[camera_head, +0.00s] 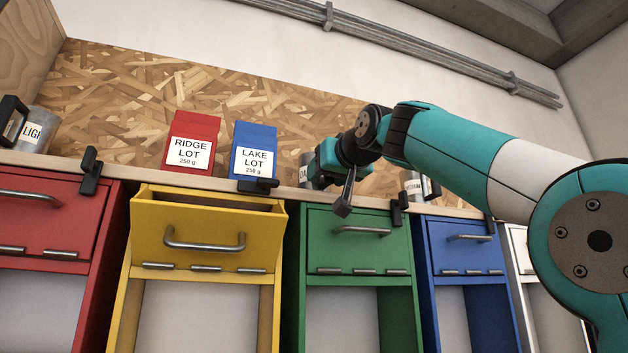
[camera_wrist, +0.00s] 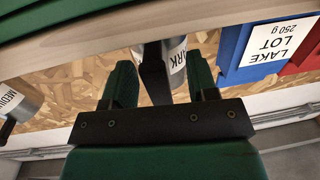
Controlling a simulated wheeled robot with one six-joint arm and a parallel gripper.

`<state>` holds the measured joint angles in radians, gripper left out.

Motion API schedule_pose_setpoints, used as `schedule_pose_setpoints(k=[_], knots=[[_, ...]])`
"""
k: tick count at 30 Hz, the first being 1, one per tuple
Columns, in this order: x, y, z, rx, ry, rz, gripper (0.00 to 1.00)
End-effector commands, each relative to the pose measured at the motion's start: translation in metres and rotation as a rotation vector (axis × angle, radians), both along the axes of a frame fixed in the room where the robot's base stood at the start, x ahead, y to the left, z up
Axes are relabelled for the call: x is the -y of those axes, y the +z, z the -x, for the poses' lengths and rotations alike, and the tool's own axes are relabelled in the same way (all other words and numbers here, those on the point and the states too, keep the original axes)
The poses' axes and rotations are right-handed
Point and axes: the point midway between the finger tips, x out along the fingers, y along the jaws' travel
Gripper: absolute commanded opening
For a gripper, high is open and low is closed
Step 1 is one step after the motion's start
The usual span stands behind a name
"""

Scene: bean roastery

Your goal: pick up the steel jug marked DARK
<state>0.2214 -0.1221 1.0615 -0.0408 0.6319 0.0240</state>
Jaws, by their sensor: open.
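The steel jug marked DARK (camera_head: 304,173) stands on the wooden shelf, mostly hidden behind my gripper (camera_head: 325,170) in the head view. Only a strip of its side and part of its label show there. In the wrist view, which is upside down, the jug (camera_wrist: 177,62) appears between the fingers of my open gripper (camera_wrist: 162,82), with "ARK" readable. Its black handle points toward the gripper. The fingers stand on either side of the handle in the picture; I cannot tell how deep they reach. Nothing is held.
A blue LAKE LOT bag (camera_head: 253,150) and a red RIDGE LOT bag (camera_head: 191,143) stand left of the jug. A MEDIUM jug (camera_head: 413,186) stands right, a LIGHT jug (camera_head: 38,130) far left. Black clips (camera_head: 90,170) line the shelf edge. The yellow drawer (camera_head: 205,235) is pulled open.

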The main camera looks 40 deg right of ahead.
Motion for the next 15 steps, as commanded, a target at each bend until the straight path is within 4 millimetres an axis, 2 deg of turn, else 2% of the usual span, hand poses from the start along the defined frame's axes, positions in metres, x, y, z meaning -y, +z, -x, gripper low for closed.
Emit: schedule_pose_setpoints(k=[2,6,9,15], knots=[[0.0019,-0.0001,0.0006,0.000,-0.004,-0.001,0.51],[0.0023,-0.0002,0.0007,0.000,-0.004,-0.001,0.19],[0.0018,-0.0002,0.0007,0.000,-0.004,0.000,0.00],[0.0007,0.0005,0.0007,0.002,-0.002,0.000,0.00]])
